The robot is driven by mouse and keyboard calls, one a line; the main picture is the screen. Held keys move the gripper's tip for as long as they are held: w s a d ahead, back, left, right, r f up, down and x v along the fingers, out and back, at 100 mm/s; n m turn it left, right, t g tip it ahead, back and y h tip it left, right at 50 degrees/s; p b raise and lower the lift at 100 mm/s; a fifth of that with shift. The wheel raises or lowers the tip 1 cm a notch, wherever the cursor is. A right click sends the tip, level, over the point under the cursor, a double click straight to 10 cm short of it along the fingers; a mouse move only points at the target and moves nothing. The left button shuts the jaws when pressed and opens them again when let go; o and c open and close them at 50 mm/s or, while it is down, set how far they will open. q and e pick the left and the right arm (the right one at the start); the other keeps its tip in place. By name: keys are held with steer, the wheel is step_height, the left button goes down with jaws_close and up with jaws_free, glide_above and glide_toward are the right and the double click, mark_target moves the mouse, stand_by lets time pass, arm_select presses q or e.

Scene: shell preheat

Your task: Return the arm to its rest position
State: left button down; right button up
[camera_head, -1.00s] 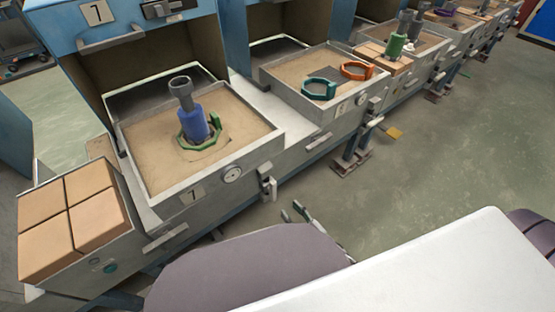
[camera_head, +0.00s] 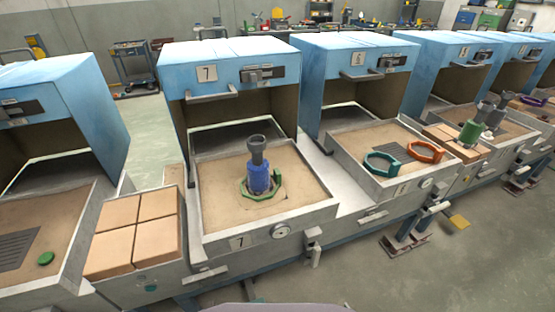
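No gripper of mine shows clearly in the head view now. Only a purple-grey piece of my own body (camera_head: 272,307) shows at the bottom edge. In front of me is the station 7 tray (camera_head: 215,238) with a sandy bed. On it a blue cylinder with a dark grey top (camera_head: 259,178) stands upright inside a green ring clamp (camera_head: 277,187). The blue oven marked 7 (camera_head: 228,68) stands behind that tray, its front open.
A bin of tan blocks (camera_head: 135,230) is left of the tray. The station 6 tray (camera_head: 345,167) to the right holds a teal ring (camera_head: 383,164) and an orange ring (camera_head: 425,152). Open floor (camera_head: 480,250) lies at the lower right.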

arm_select(q)
steer(key=s+a+f+p, duration=0.3)
steer(key=s+a+p, duration=0.1)
steer(key=s, duration=0.4)
steer(key=s+a+f+y+p, duration=0.1)
steer(key=s+a+f+p, duration=0.2)
steer(key=s+a, duration=0.3)
steer(key=shift+s+f+p, duration=0.15)
steer(key=shift+s+p, duration=0.55)
steer(key=shift+s, duration=0.25)
arm_select(e)
steer(key=s+d+f+g+h, duration=0.1)
steer(key=s+d+f+g, duration=0.1)
steer(key=s, duration=0.7)
steer(key=s+d+f+g+h, duration=0.1)
steer(key=s+d+f+g, duration=0.2)
steer(key=s+f+g, duration=0.2)
steer(key=s+d+f+g+h, duration=0.1)
steer(key=s+d+f+g, duration=0.2)
steer(key=s, duration=0.9)
steer(key=shift+s+f+m+h, duration=0.3)
steer(key=shift+f+m, duration=0.05)
steer(key=shift+m, duration=0.05)
